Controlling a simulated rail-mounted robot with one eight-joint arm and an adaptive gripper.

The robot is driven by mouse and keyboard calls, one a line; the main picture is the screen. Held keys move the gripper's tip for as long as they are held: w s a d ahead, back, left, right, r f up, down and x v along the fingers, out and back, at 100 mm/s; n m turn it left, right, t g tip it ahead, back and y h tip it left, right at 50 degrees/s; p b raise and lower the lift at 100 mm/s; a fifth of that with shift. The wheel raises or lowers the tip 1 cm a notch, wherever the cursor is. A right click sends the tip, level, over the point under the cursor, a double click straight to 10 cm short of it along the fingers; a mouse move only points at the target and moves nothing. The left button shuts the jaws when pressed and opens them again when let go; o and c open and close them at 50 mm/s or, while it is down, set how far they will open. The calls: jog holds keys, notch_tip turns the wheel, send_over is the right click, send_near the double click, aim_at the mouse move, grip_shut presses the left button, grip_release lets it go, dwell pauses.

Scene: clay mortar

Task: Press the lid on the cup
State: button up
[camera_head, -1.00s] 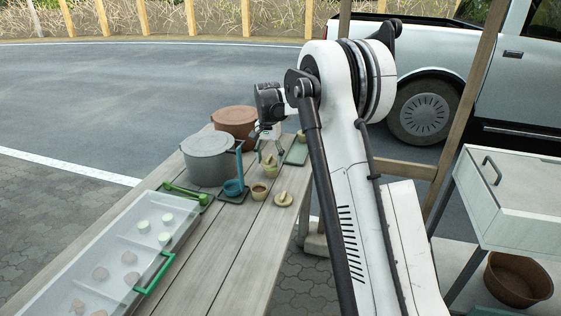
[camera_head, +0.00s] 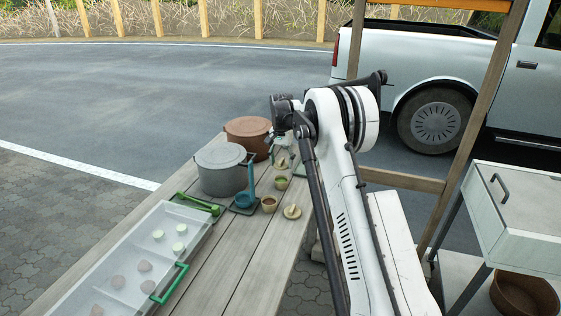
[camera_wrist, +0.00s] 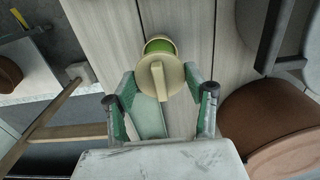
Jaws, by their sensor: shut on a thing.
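A small pale-tan cup with green contents (camera_head: 282,183) stands on the wooden table; the cup shows at the top of the wrist view (camera_wrist: 156,15). A round tan lid with a bar handle (camera_wrist: 175,78) is between the fingers of my gripper (camera_wrist: 160,82). In the head view the lid (camera_head: 281,166) is just beyond the cup, under my gripper (camera_head: 283,154). My gripper is shut on the lid, with the fingers well apart. In the wrist view the lid overlaps one edge of the cup, and green contents show uncovered. Lid and cup appear apart; the height between them is unclear.
Another cup (camera_head: 269,204) and another lid (camera_head: 292,212) are nearer on the table. A divided tray (camera_head: 120,258) is in front. A wooden post (camera_head: 478,120) rises right.

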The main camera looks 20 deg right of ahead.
jog(key=shift+f+b, duration=0.55)
jog(key=shift+f, duration=1.4)
jog(key=shift+f+b, duration=0.5)
jog(key=shift+f, duration=0.25)
jog(key=shift+f+b, duration=0.55)
jog(key=shift+b, duration=0.4)
dwell(0.5)
jog(key=o, duration=1.3)
jog(key=shift+r, duration=0.1)
jog(key=shift+r+p, duration=1.05)
jog(key=shift+r, duration=1.95)
